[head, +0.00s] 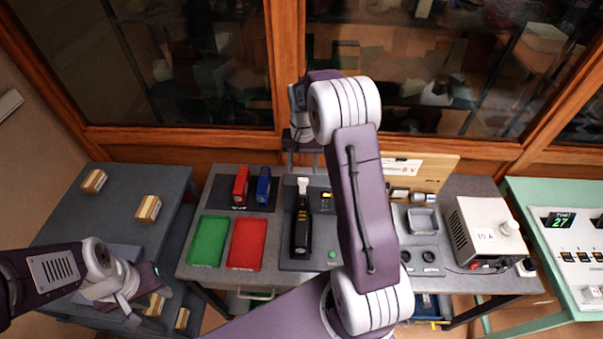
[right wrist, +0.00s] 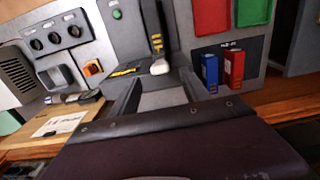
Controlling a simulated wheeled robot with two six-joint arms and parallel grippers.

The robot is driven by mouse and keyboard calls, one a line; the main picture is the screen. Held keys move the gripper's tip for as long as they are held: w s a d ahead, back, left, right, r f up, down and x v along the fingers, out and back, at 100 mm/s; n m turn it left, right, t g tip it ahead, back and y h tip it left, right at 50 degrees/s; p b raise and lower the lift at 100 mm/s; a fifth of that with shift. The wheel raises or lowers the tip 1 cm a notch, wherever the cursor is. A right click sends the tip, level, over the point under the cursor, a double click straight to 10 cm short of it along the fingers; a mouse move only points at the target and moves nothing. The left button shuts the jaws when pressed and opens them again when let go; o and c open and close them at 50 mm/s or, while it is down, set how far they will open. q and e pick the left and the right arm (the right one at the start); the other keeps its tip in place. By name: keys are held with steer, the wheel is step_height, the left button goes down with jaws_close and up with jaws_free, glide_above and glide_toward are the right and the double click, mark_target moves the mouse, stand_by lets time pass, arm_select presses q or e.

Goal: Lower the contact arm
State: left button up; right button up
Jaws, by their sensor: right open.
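The contact arm (head: 301,228) is a black bar with a white tip on a dark grey panel (head: 295,263) at the middle of the bench. Its white tip points toward the back; I cannot tell how steeply it is tilted. My right gripper (head: 304,162) hangs just behind the tip and is open. In the right wrist view the white tip (right wrist: 160,67) shows just beyond the spread fingers, near the gap and apparently not gripped. A yellow-and-black striped mark sits beside it. My left gripper (head: 143,290) is low at the left, away from the arm; its jaws are unclear.
Red (head: 241,186) and blue (head: 264,187) blocks stand left of the panel, behind a green tray (head: 208,241) and a red tray (head: 247,243). A grey dish (head: 422,220), knobs and a meter box (head: 485,229) are at the right. A glass cabinet closes off the back.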

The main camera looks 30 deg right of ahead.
mark_target(303, 178)
step_height(303, 178, down, 5)
steer(key=shift+w+r+p, duration=0.15)
steer(key=shift+p, duration=0.45)
steer(key=shift+s+d+f, duration=0.15)
steer(key=shift+s+f, duration=0.1)
steer(key=shift+f, duration=0.15)
steer(key=shift+w, duration=0.1)
steer(key=shift+w+a, duration=0.1)
steer(key=shift+a, duration=0.1)
steer(key=c, duration=0.9)
steer(key=shift+d, duration=0.1)
jaws_close()
